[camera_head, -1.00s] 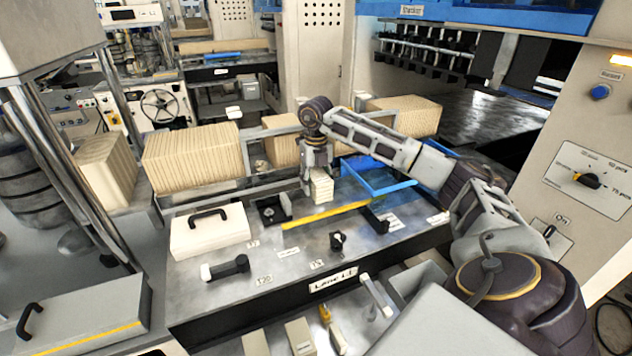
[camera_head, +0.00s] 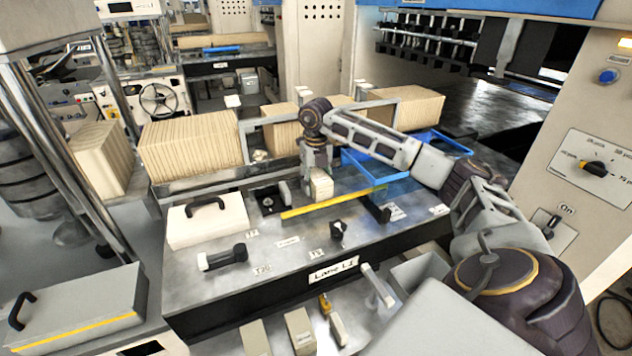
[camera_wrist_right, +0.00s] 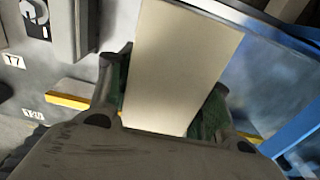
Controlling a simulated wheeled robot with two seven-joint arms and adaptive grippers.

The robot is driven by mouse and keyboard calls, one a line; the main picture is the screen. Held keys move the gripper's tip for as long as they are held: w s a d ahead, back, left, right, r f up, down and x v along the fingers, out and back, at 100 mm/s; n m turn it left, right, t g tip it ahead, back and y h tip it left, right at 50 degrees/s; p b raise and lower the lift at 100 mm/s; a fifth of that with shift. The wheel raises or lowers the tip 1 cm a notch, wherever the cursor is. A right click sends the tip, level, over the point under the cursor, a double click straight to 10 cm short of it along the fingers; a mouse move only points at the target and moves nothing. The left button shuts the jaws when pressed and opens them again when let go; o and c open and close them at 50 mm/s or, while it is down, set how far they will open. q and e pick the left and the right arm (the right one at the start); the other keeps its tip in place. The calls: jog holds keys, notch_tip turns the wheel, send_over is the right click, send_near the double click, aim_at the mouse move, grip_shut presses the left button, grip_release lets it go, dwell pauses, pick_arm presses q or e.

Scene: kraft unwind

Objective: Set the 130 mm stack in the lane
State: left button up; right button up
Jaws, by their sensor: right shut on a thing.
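A small cream stack (camera_head: 321,186) hangs between the fingers of my right gripper (camera_head: 319,172), just behind the yellow bar on the lane table. In the right wrist view the stack (camera_wrist_right: 182,65) is a plain pale block, held between green-padded fingers (camera_wrist_right: 160,100). My right gripper is shut on it. Whether its underside touches the table is hidden. The lane table (camera_head: 220,290) carries a "Lane L1" label (camera_head: 333,270) on its front. The yellow bar (camera_head: 300,211) crosses its top and shows in the wrist view (camera_wrist_right: 68,101). My left gripper is not in view.
A white box with a black handle (camera_head: 207,222) sits left on the table. A black clamp (camera_head: 268,201), a black knob (camera_head: 337,231) and a black-and-white handle (camera_head: 222,259) stand nearby. A blue frame (camera_head: 365,171) lies right of the stack. Long cream stacks (camera_head: 190,150) line the back.

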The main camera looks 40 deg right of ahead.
jog(key=shift+f+b, duration=0.9)
jog(key=shift+f, duration=0.85)
jog(key=o, duration=1.2)
jog(key=shift+r, duration=5.95)
